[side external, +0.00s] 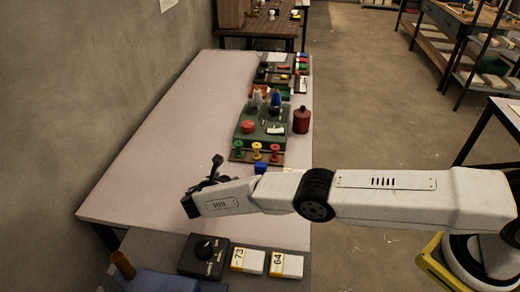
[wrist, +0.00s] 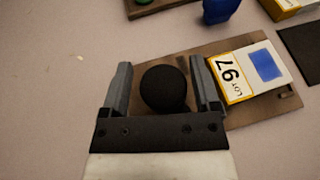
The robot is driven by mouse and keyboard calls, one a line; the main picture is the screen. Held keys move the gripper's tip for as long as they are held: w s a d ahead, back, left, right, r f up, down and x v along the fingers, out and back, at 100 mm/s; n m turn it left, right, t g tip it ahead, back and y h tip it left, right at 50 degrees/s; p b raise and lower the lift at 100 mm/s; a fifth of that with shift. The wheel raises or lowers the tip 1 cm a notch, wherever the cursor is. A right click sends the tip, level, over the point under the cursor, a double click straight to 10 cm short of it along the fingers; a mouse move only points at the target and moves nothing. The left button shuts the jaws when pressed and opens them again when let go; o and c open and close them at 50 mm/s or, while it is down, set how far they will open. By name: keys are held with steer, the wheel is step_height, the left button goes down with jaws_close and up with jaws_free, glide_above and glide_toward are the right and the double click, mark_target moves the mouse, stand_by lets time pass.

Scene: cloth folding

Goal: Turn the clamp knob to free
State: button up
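A round black knob (wrist: 164,88) stands on a brown board (wrist: 262,112) in the wrist view. My gripper (wrist: 160,66) is open, with one finger on each side of this knob and a narrow gap at both sides. Whether it is the clamp knob, I cannot tell. In the side external view my gripper (side external: 203,184) is low over the table's near part, and my arm hides what lies beneath. A black box with a dial knob (side external: 205,248) and white lettering, too small to read, sits at the near edge, apart from my gripper.
A green panel (side external: 260,130), coloured spools (side external: 257,152) and a red canister (side external: 301,120) stand farther along the table. The table's left side (side external: 160,150) is clear.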

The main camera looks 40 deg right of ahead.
steer(key=shift+o, duration=0.4)
steer(key=shift+f, duration=0.1)
steer(key=shift+s, duration=0.1)
steer(key=shift+v, duration=3.9)
